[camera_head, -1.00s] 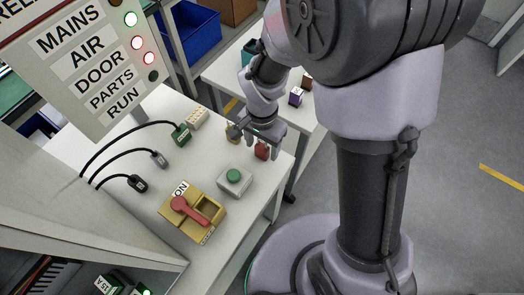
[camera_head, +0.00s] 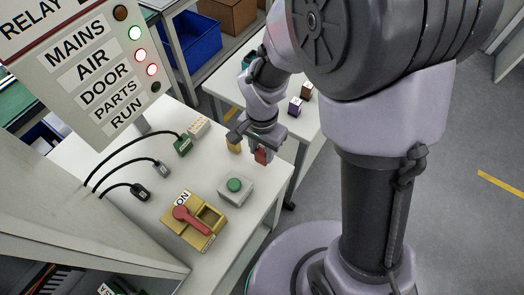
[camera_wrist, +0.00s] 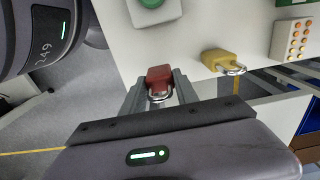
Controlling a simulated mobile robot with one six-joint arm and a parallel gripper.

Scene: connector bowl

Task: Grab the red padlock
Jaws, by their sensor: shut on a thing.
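The red padlock (camera_head: 261,156) is at the right edge of the white table, between the fingers of my gripper (camera_head: 258,146). In the wrist view the red padlock (camera_wrist: 159,80) sits between the two grey fingertips, with its metal shackle toward the palm. My gripper (camera_wrist: 160,86) is shut on it. I cannot tell whether the padlock is clear of the table top. A yellow padlock (camera_wrist: 222,60) lies apart from the fingers, to the right in the wrist view; in the head view it (camera_head: 234,146) is just left of the gripper.
A grey box with a green button (camera_head: 235,190) and a yellow switch box with a red lever (camera_head: 193,222) stand nearer on the table. A green connector (camera_head: 183,146), a beige block (camera_head: 199,126) and black cables lie to the left. Another table (camera_head: 226,82) is behind.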

